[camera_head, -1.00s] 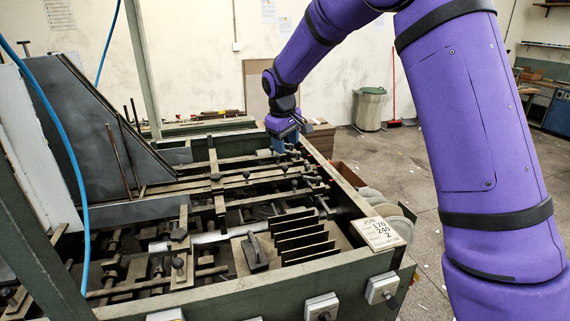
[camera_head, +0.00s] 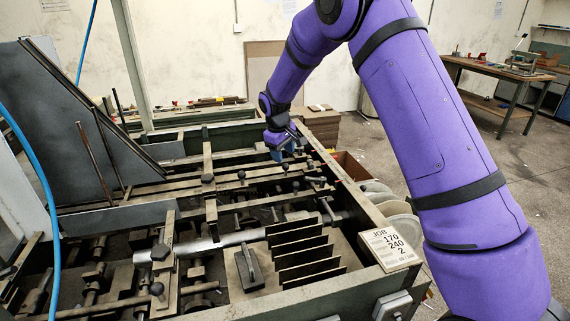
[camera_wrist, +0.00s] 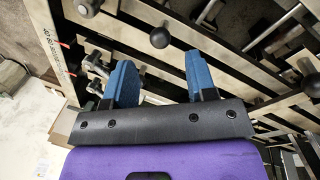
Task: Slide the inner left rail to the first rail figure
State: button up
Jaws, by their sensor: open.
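My gripper (camera_head: 284,150) is over the far right part of the feeder, low above its bars. In the wrist view, my gripper (camera_wrist: 161,76) has two blue fingers spread wide with nothing between them. Several flat metal rails (camera_wrist: 195,42) with black ball knobs (camera_wrist: 160,38) lie beyond and below the fingertips. I cannot tell which is the inner left rail. A pale scale strip (camera_wrist: 54,48) with small figures and red marks runs along the feeder edge at the left; its figures are too small to read. In the head view, rails (camera_head: 228,186) cross the green feeder frame (camera_head: 335,292).
A job card (camera_head: 390,246) reading 170, 240, 2 sits on the near right corner. Upright dark plates (camera_head: 305,250) stand in the feeder. A dark sloping panel (camera_head: 65,125) rises at the left. A workbench (camera_head: 500,85) stands at the back right; open floor lies before it.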

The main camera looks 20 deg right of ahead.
aim_at(285, 164)
jog(key=shift+w+d+f, duration=0.1)
jog(key=shift+d+f, duration=0.05)
jog(key=shift+f, duration=0.7)
jog(key=shift+w+d+f, duration=0.1)
jog(key=shift+d+f, duration=0.05)
jog(key=shift+f, duration=0.7)
jog(key=shift+w+d+f, duration=0.1)
jog(key=shift+d+f, duration=0.05)
jog(key=shift+f, duration=0.7)
jog(key=shift+c, duration=0.4)
